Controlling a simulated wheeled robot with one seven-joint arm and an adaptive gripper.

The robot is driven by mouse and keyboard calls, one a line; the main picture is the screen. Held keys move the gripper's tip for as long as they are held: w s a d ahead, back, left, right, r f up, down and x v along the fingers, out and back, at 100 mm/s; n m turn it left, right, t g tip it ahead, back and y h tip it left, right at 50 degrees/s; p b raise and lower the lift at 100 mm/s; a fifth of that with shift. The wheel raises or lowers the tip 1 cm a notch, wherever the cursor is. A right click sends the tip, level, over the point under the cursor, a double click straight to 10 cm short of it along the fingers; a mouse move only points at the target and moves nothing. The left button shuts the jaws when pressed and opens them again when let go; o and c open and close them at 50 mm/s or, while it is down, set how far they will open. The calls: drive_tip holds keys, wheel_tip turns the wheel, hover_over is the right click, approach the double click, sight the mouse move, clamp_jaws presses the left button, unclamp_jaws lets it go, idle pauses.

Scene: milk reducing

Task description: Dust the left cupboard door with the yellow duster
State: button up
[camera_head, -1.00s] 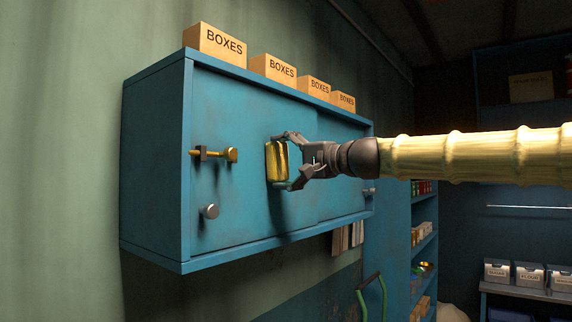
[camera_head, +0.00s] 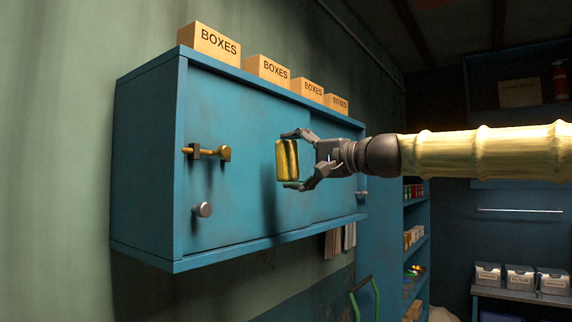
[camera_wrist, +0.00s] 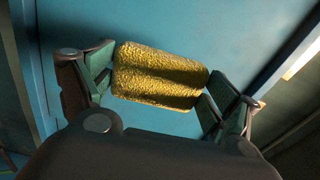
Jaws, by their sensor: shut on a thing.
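The yellow duster (camera_head: 287,160) is held between the fingers of my gripper (camera_head: 297,160), which is shut on it. In the wrist view the duster (camera_wrist: 160,76) is a rough yellow block, gripped at both ends by my gripper (camera_wrist: 158,85). The left cupboard door (camera_head: 235,120) is a blue sliding panel with a round silver knob (camera_head: 202,210) and a brass latch (camera_head: 207,152). The duster is in front of the doors, right of the latch. A dark shadow on the door lies to its left, and the duster looks apart from the surface. It hides part of the doors behind it.
Several boxes (camera_head: 209,45) stand on top of the blue wall cupboard (camera_head: 150,160). The latch and knob stick out from the left door. Shelves (camera_head: 417,238) are at the right, and a green handle (camera_head: 365,295) is below.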

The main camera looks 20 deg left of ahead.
drive_tip(key=shift+d, duration=0.2)
drive_tip(key=shift+b+v, duration=0.35)
drive_tip(key=shift+v, duration=1.1)
